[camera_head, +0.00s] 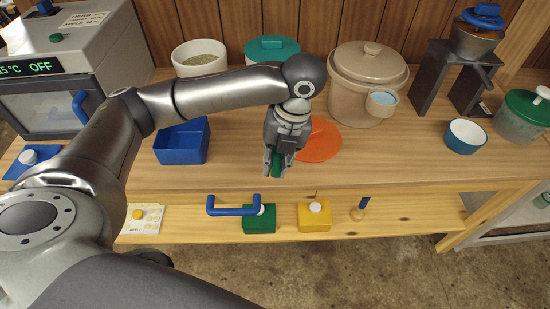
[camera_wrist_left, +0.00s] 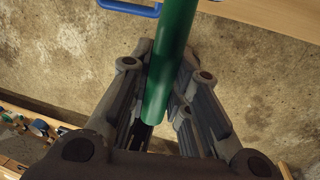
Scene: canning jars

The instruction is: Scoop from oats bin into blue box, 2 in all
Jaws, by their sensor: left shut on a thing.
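The blue box (camera_head: 182,143) is an open, empty-looking box on the table, left of my gripper. A round cream bin (camera_head: 199,47) with grainy, oat-like contents stands open behind it; I see no label on it. My left gripper (camera_head: 275,170) is over the front part of the table, right of the blue box, pointing down. It is shut on a green handle (camera_wrist_left: 171,60), a smooth cylinder between the fingers in the left wrist view. Only a bit of green shows in the head view, so whether a scoop head is attached is hidden. My right gripper is not in view.
An orange disc (camera_head: 318,141) lies right of the gripper. A beige lidded crock (camera_head: 350,85), a teal-lidded pot (camera_head: 272,48) and a grinder (camera_head: 447,75) stand behind. A blue-white bowl (camera_head: 465,137) sits right. A lower shelf holds green (camera_head: 259,222) and yellow (camera_head: 314,217) blocks.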

